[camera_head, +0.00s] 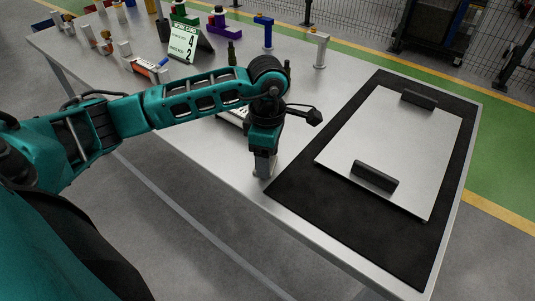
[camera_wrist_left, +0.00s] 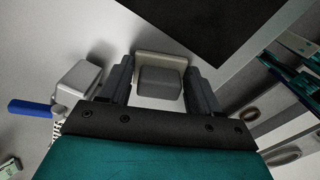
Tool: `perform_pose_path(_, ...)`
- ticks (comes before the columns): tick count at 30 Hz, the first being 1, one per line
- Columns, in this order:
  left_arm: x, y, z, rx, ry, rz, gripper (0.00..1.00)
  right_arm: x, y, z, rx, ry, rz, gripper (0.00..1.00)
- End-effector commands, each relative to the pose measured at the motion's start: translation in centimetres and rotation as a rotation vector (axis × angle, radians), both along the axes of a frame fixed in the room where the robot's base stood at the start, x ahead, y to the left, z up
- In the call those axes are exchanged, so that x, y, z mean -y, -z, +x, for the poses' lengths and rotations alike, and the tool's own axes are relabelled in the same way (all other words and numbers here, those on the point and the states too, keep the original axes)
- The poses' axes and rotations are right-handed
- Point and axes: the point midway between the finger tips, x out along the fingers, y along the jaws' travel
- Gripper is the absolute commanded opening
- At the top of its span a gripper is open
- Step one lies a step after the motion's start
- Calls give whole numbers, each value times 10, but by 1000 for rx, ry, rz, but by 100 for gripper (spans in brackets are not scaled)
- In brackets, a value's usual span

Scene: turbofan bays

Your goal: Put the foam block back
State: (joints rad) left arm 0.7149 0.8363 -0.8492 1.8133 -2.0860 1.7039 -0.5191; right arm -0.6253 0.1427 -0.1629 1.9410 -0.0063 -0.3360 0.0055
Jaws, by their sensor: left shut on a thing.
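My left gripper (camera_head: 264,160) points down over the near edge of the table, just left of the black mat. In the left wrist view its two fingers (camera_wrist_left: 158,88) are shut on a grey block (camera_wrist_left: 160,83), which I take for the foam block. A paler beige-grey piece (camera_wrist_left: 160,60) shows just behind it; I cannot tell if the two are joined. In the head view only a little grey shows at the fingertips, low at the table top. My right gripper is in neither view.
A black mat (camera_head: 300,204) bears a silver panel (camera_head: 400,145) with two black handles. Blue (camera_head: 264,31), white (camera_head: 319,48) and purple (camera_head: 219,24) stands and a sign (camera_head: 187,43) are farther back. A white block (camera_wrist_left: 76,82) and a blue-handled tool (camera_wrist_left: 30,107) lie left of the gripper.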

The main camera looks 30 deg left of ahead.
Motion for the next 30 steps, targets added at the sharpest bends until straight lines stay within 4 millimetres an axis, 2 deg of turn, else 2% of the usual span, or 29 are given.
perform_pose_path(1,0,1,0,0,0,0,66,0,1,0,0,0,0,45)
perform_pose_path(8,0,0,0,0,0,0,88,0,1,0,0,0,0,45)
perform_pose_path(15,0,0,0,0,0,0,88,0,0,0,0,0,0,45)
perform_pose_path(19,0,-7,0,2,0,1,88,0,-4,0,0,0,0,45)
perform_pose_path(23,-1,-29,1,6,0,2,88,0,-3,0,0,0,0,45)
perform_pose_path(30,0,-83,1,7,0,0,88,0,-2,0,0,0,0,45)
